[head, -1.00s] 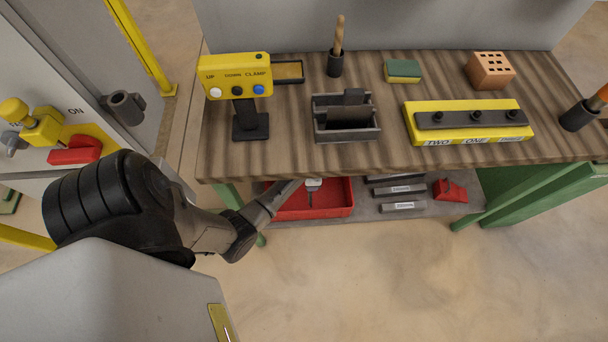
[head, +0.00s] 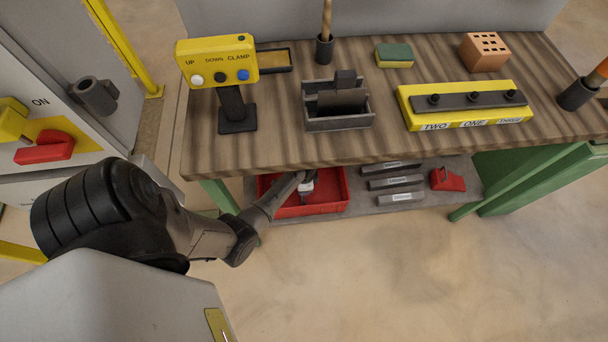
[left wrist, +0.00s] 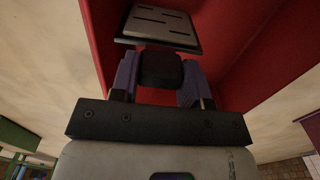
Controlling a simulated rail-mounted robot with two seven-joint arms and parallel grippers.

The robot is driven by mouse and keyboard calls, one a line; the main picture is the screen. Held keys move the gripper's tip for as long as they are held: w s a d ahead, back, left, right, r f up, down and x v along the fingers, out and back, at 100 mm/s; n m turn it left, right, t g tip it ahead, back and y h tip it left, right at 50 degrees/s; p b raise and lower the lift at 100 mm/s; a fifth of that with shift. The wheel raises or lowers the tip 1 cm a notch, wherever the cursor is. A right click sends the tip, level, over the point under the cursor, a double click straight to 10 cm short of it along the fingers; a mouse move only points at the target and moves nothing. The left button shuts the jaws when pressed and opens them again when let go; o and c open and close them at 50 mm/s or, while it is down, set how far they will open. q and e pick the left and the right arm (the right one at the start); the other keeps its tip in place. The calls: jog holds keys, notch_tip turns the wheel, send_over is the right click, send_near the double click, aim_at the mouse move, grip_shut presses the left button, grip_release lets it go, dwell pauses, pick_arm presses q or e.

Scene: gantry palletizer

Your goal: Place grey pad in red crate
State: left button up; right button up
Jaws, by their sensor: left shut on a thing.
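The red crate (head: 335,202) sits on the low shelf under the bench in the head view. My left gripper (head: 306,186) reaches into the crate's opening, partly hidden by the bench edge. In the left wrist view my left gripper (left wrist: 159,75) is shut on a dark block that appears to be part of the grey pad (left wrist: 160,25). The pad has a slotted face and shows just beyond the fingertips. Red crate walls (left wrist: 240,40) surround it on the right and behind. Whether the pad touches the crate floor cannot be told. My right gripper is not in view.
The wooden bench top (head: 280,150) overhangs the crate. Grey labelled bars (head: 395,182) and a small red block (head: 447,180) lie right of the crate on the shelf. A yellow button box (head: 217,60) stands above. Floor in front is clear.

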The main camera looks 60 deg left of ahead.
pick_arm(q)
jog(key=o, duration=1.2)
jog(key=shift+f, duration=0.15)
notch_tip(320, 180, up, 12)
jog(key=p, duration=0.6)
jog(key=shift+r, duration=0.2)
